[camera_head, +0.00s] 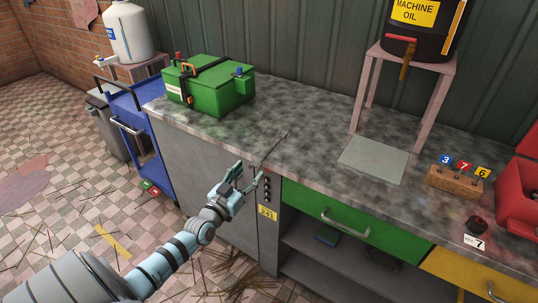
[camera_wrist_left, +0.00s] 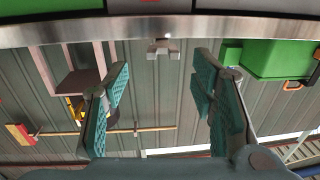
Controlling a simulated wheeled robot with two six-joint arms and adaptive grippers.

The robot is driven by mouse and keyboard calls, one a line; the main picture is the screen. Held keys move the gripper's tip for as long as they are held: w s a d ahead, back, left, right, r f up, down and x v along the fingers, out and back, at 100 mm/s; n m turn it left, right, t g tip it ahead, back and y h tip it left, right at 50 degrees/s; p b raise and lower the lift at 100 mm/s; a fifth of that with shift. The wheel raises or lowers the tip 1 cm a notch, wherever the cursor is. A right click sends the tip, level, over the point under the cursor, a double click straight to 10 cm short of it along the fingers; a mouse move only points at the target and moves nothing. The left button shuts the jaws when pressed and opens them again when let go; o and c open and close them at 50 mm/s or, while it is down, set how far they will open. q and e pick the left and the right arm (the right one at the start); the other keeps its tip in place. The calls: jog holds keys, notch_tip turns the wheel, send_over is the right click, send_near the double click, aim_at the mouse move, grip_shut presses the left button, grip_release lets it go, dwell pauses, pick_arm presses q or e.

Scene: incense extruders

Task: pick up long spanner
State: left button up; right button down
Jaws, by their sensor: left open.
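A long, thin grey spanner (camera_head: 275,147) lies on the worktop near its front edge, left of centre in the head view. In the left wrist view, what looks like its forked end (camera_wrist_left: 160,48) sticks out from the bench edge, between the lines of the two fingers. My left gripper (camera_head: 249,172) is just in front of the bench edge, close to the spanner's near end. Its fingers (camera_wrist_left: 160,80) are spread and nothing is between them in the left wrist view. My right gripper is not in view.
A green box (camera_head: 212,88) stands on the worktop (camera_head: 310,125) at the left. A grey plate (camera_head: 374,159) lies under the stand of the machine oil drum (camera_head: 417,30). A wooden block with number tags (camera_head: 455,182) is at the right. A green drawer (camera_head: 345,220) is below.

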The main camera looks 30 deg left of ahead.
aim_at(253, 168)
pick_arm(q)
jog(key=w+b, duration=0.1)
jog(key=w+f+b, duration=0.1)
jog(key=w+b, duration=0.1)
jog(key=w, duration=0.1)
jog(key=shift+a+f+b, duration=0.15)
jog(key=shift+a+b, duration=0.15)
jog(key=shift+a, duration=0.1)
jog(key=shift+w, duration=0.25)
jog(key=shift+r, duration=0.2)
jog(key=shift+c, duration=0.4)
grip_shut()
